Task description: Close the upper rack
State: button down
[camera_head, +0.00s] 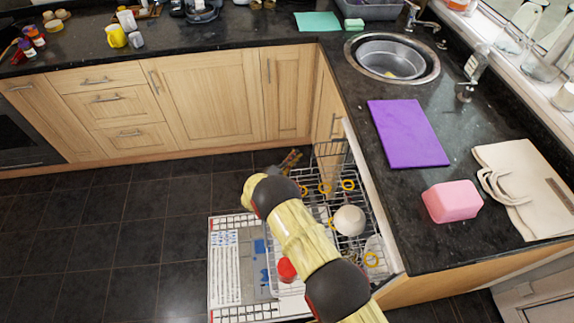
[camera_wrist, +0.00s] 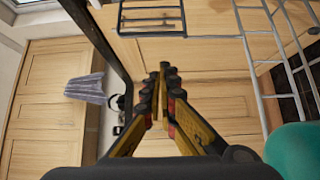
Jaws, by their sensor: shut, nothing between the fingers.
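The dishwasher stands open under the right-hand counter, its door (camera_head: 222,290) folded down to the floor. The upper rack (camera_head: 335,201), of metal wire, is pulled out and holds a pale round bowl (camera_head: 349,220) and several yellow-rimmed pieces. My arm crosses in front and hides part of it. In the wrist view my gripper (camera_wrist: 165,72) has its fingertips together with nothing between them. It points at a pale wooden front, with rack wires (camera_wrist: 262,75) to its right. Where it meets the rack, if at all, I cannot tell.
A red item (camera_head: 287,270) shows low in the dishwasher, beside my arm. A teal item (camera_wrist: 296,150) is close at the wrist view's lower right. The counter holds a purple board (camera_head: 407,133) and a pink box (camera_head: 452,201). The dark floor (camera_head: 120,230) at left is clear.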

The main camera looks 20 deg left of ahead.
aim_at(350, 149)
jog(key=shift+w+d, duration=0.4)
jog(key=shift+d, duration=0.4)
jog(key=shift+w+d, duration=0.35)
jog(key=shift+d, duration=0.4)
jog(key=w+d, duration=0.3)
jog(key=d, duration=0.2)
jog(key=w+d+b, duration=0.1)
jog(key=w+d, duration=0.3)
jog(key=d, duration=0.2)
jog(key=w+d+b, duration=0.1)
jog(key=w+d, duration=0.2)
jog(key=d, duration=0.3)
jog(key=shift+w, duration=0.25)
jog(key=shift+a+b, duration=0.1)
jog(key=shift+b, duration=0.2)
